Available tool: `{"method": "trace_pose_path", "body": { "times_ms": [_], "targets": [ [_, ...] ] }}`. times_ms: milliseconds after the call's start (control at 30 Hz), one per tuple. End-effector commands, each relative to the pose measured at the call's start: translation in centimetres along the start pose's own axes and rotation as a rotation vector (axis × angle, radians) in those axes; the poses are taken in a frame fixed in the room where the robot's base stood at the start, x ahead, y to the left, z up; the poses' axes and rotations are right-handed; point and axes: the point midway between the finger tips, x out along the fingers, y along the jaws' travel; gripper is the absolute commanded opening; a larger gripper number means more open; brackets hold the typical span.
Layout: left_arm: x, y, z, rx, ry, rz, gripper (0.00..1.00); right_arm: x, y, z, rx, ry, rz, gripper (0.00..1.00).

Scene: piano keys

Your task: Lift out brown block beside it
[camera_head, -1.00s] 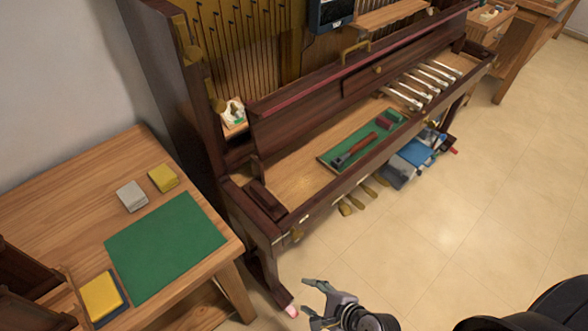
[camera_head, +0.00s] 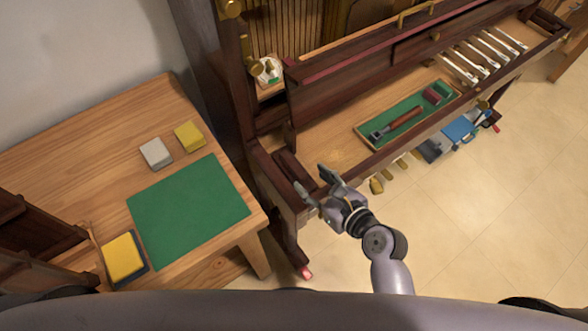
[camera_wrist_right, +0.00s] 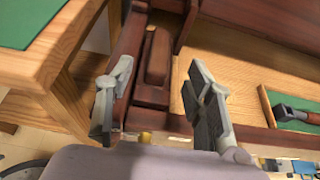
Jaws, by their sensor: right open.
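The brown block (camera_head: 293,168) sits at the left end of the piano's key bed (camera_head: 330,135), beside the dark cheek of the case. In the right wrist view the block (camera_wrist_right: 157,57) stands upright-edged between the fingers' lines of sight, beyond the fingertips. My right gripper (camera_head: 314,184) is open and empty, at the front left corner of the piano, just in front of the block. In the right wrist view the open right gripper (camera_wrist_right: 154,90) has one finger on each side of the block's near end. I cannot tell its height above the block. My left gripper is not in view.
A green tray (camera_head: 378,142) with a hammer-like tool (camera_head: 398,122) lies right of the block. White keys (camera_head: 485,55) stand further right. A wooden table (camera_head: 80,150) with a green mat (camera_head: 188,208) and several small blocks is at the left.

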Motion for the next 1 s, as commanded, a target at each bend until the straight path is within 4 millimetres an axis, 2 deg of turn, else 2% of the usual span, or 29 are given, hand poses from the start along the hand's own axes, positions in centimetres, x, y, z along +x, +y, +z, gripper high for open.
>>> {"method": "trace_pose_path", "body": {
  "times_ms": [100,233,600,867,1000],
  "targets": [
    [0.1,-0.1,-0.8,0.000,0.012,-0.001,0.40,1.4,-0.1,0.0,-0.001,0.000,-0.001,0.48],
    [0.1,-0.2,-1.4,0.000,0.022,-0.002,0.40,2.1,0.0,0.0,0.000,-0.001,-0.001,0.48],
    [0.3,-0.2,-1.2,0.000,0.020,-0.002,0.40,6.8,-0.1,0.2,-0.002,0.001,-0.001,0.48],
    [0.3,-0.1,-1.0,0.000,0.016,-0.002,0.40,7.0,-0.1,0.2,-0.001,0.001,-0.001,0.48],
    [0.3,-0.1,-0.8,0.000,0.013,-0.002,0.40,7.0,-0.1,0.2,-0.001,0.001,-0.001,0.40]
  ]
}}
